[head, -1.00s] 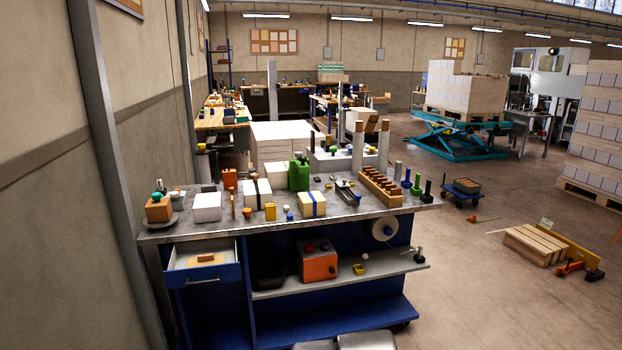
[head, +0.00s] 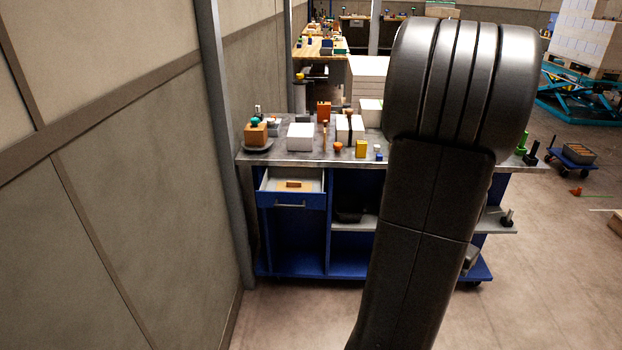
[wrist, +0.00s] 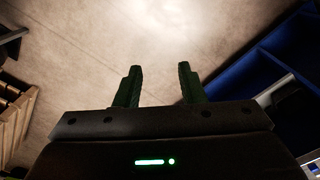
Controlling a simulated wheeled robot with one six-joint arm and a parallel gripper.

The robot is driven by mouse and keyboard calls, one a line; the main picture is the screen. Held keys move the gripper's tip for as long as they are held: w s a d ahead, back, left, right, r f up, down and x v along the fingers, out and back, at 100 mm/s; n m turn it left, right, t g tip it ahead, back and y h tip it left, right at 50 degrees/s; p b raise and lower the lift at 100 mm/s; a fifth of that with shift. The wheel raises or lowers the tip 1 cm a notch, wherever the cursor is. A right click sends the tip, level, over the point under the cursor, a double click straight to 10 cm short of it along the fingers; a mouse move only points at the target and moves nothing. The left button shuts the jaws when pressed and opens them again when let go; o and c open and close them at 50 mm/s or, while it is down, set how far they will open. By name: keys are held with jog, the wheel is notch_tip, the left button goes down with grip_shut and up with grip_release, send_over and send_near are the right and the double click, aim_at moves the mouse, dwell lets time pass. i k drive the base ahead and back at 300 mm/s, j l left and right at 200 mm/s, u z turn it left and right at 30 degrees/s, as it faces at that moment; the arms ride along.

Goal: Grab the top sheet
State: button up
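My gripper (wrist: 159,76) shows in the wrist view with its two dark green fingers apart and nothing between them. It points over bare floor, beside a blue frame. In the head view my own arm rises in front of the bench, and the gripper itself does not show. A white block like a paper stack (head: 300,137) sits on the grey bench top (head: 285,157). A larger white stack (head: 369,78) stands behind the bench, partly hidden by my arm. No single loose top sheet can be made out.
An open blue drawer (head: 291,200) holds a small brown block. Small objects crowd the bench, including an orange block (head: 323,111) and a yellow block (head: 361,149). A wall and grey post (head: 222,140) stand at the left. A blue trolley (head: 575,155) stands at the right.

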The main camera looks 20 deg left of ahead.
aim_at(290, 185)
jog(key=i+u, duration=0.15)
jog(key=u, duration=0.25)
jog(key=i+u, duration=0.15)
jog(key=u, duration=0.25)
jog(key=i+u, duration=0.15)
jog(key=u, duration=0.25)
jog(key=i+l+u, duration=0.2)
jog(key=i+l, duration=0.2)
jog(key=i, duration=0.2)
jog(key=i+l+u, duration=0.2)
jog(key=i+l, duration=0.25)
jog(key=i, duration=0.15)
